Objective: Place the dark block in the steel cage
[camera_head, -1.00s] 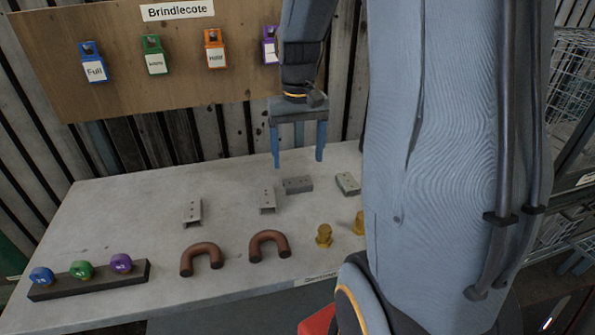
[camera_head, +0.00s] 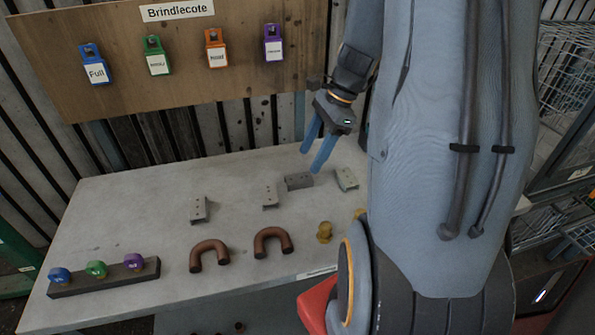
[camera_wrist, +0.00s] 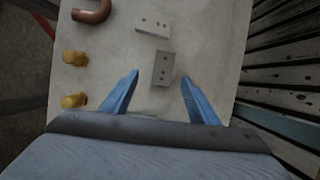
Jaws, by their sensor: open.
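The dark block (camera_head: 299,181) is a grey block with small holes, lying at the back of the pale table. In the wrist view the dark block (camera_wrist: 163,69) shows ahead of and between my fingertips, apart from both. My gripper (camera_head: 314,160) is open and empty, tilted above the table just over the block; its blue fingers also show in the wrist view (camera_wrist: 160,75). Steel wire cages stand at the right: an upper one (camera_head: 568,65) and a lower one (camera_head: 540,225), partly hidden by my arm. I cannot tell which is meant.
Lighter brackets (camera_head: 270,195) and (camera_head: 199,210), another block (camera_head: 347,179), brown U-shaped pipes (camera_head: 272,241) and brass fittings (camera_head: 324,232) lie nearby. A rack with coloured knobs (camera_head: 105,278) is front left. A board with coloured tags (camera_head: 120,60) stands behind.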

